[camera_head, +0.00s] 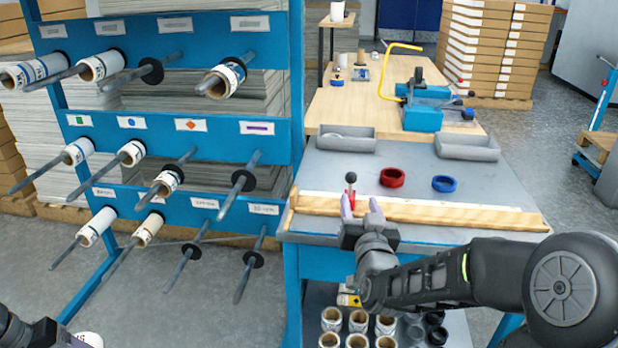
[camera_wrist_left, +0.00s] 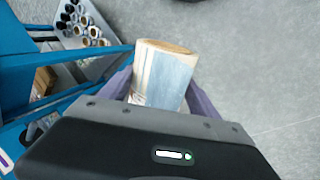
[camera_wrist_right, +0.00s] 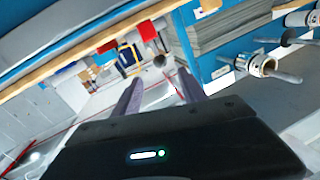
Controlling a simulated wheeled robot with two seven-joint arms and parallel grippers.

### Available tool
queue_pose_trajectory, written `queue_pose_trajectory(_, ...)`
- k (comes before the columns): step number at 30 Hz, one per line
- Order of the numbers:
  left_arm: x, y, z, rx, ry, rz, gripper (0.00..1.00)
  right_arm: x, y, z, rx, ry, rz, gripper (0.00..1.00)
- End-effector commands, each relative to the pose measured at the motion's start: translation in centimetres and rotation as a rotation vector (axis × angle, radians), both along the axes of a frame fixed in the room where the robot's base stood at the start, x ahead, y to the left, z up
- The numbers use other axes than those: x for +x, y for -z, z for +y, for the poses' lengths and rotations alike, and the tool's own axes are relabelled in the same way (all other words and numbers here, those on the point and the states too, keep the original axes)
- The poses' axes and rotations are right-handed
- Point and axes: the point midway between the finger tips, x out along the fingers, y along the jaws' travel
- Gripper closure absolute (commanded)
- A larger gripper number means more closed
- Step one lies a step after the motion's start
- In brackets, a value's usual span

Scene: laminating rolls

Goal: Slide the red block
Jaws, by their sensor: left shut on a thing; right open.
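My left gripper (camera_wrist_left: 160,85) is shut on a pale blue and white roll (camera_wrist_left: 168,72), held above the floor.
A blue rack (camera_head: 225,143) with pegs and rolls stands left. Several rolls (camera_head: 357,322) sit on the shelf below.

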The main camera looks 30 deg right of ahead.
Motion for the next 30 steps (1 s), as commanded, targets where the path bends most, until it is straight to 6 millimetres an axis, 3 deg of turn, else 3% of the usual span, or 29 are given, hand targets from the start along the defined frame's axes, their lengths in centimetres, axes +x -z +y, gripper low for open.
queue_pose_trajectory(8, 0.0, -0.1, 0.0, 0.000, 0.000, -0.001, 0.83, 2.3, 0.1, -1.1, 0.000, -0.001, 0.002, 0.50)
queue_pose_trajectory(21, 0.0, -0.4, 0.0, 0.000, 0.000, -0.001, 0.83, 9.4, 0.1, -4.6, 0.000, 0.000, 0.002, 0.50)
queue_pose_trajectory(30, 0.0, -0.4, 0.0, 0.000, 0.000, -0.001, 0.83, 10.8, 0.1, -5.2, 0.001, -0.001, 0.002, 0.50)
